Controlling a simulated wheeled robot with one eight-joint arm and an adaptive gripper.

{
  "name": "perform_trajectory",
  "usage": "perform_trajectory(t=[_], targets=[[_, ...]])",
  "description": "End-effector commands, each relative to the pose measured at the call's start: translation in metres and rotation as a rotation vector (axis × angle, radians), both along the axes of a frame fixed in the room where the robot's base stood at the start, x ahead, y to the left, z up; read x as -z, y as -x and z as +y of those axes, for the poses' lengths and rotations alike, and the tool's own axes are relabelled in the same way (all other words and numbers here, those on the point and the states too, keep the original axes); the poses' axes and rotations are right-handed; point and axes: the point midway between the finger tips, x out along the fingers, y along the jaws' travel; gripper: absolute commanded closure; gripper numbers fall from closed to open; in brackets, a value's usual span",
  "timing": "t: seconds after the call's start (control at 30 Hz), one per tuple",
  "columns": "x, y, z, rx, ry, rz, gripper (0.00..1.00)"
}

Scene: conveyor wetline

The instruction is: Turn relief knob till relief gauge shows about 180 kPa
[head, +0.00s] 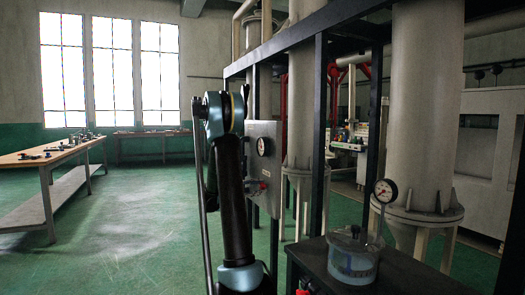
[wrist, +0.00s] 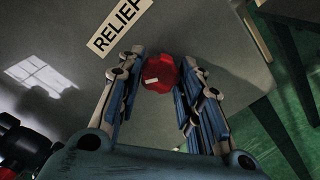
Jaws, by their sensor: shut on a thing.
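The red relief knob (wrist: 160,73) sits on the grey panel in the wrist view, below a label (wrist: 119,27) reading "RELIEF". My gripper (wrist: 163,60) is shut on the knob, with one finger at each side of it. A pale mark shows on the knob's face. In the head view a round white-faced gauge (head: 263,146) is on the grey panel (head: 266,130); its needle and numbers are too small to read. A small red part shows below that gauge in the head view, partly hidden by my arm.
A second gauge (head: 385,190) stands on a clear vessel (head: 353,262) on a dark stand at right. Black frame posts and large grey columns (head: 425,110) flank the panel. A workbench (head: 50,158) stands at left; the green floor between is open.

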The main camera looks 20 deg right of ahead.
Motion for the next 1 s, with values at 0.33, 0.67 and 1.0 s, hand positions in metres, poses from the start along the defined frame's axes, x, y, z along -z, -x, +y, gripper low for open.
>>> perform_trajectory(t=[0.33,0.67,1.0], targets=[[0.0026,0.0023,0.0001,0.002,0.002,0.261,0.83],[0.0025,0.0028,0.0,0.003,0.004,0.286,0.83],[0.0024,0.0037,-0.0002,0.003,0.012,0.524,0.83]])
